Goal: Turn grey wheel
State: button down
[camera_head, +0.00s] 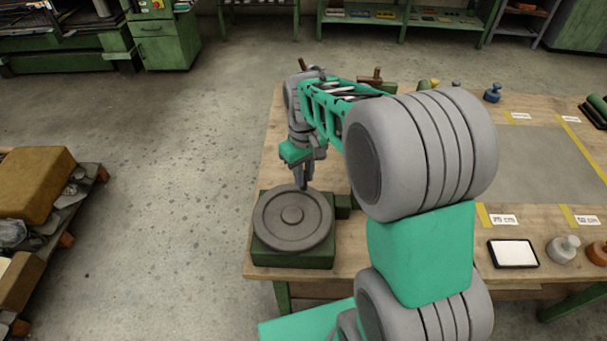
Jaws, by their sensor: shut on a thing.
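The grey wheel (268,232) lies flat on a dark green base at the front left corner of the wooden table. It is a round disc with a raised hub in its middle. My gripper (303,186) points down at the wheel's back rim, slightly right of the hub. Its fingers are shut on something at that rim. The part between the fingertips is small and mostly hidden by the fingers. My arm reaches in from the lower right and covers the middle of the table.
The wooden table (510,275) carries a white-topped pad (513,253), a grey knobbed weight (563,249), an orange-brown ring-like item (597,252) and a blue knobbed weight (492,93). A pallet with brown blocks (38,185) stands at left. The floor between is clear.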

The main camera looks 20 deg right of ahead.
dwell(0.4)
jog(key=shift+s+d+m, duration=0.15)
jog(key=shift+d+m, duration=0.15)
jog(key=shift+m, duration=0.1)
jog(key=shift+s+d, duration=0.4)
jog(key=shift+s, duration=0.05)
jog(key=c, duration=1.3)
grip_release()
notch_tip(320, 180, up, 8)
jog(key=shift+f+b, duration=0.1)
jog(key=shift+b, duration=0.55)
